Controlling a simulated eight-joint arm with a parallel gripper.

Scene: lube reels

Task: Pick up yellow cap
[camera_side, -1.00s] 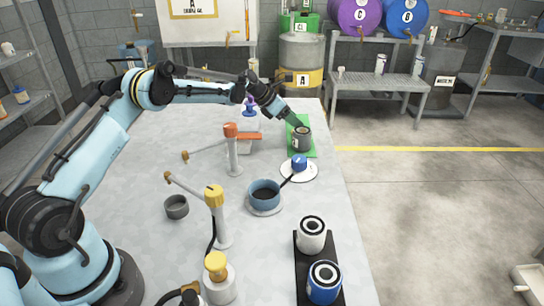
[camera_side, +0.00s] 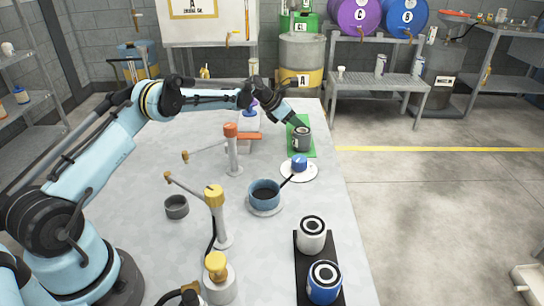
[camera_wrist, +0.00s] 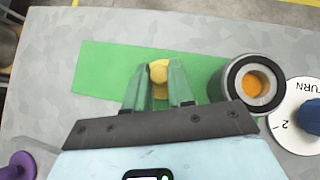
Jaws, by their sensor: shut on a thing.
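The yellow cap (camera_wrist: 159,72) sits between my gripper's (camera_wrist: 160,84) two greenish fingertips in the wrist view. My gripper is shut on it. Beneath the cap in that view is a green mat (camera_wrist: 100,70). Whether the cap touches the mat or hangs above it, I cannot tell. A dark grey can (camera_wrist: 226,88) with an orange inside stands beside the right finger, at the mat's right end. In the side view my gripper (camera_side: 303,125) reaches the can (camera_side: 302,142) at the far end of the table, and the cap cannot be made out.
A white dial disc with a blue knob (camera_side: 299,163) lies near the can. A blue pot (camera_side: 264,192), a white can (camera_side: 312,233) and a blue can (camera_side: 324,283) stand nearer. Orange-topped (camera_side: 231,130) and yellow-topped (camera_side: 214,196) posts rise left of them.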

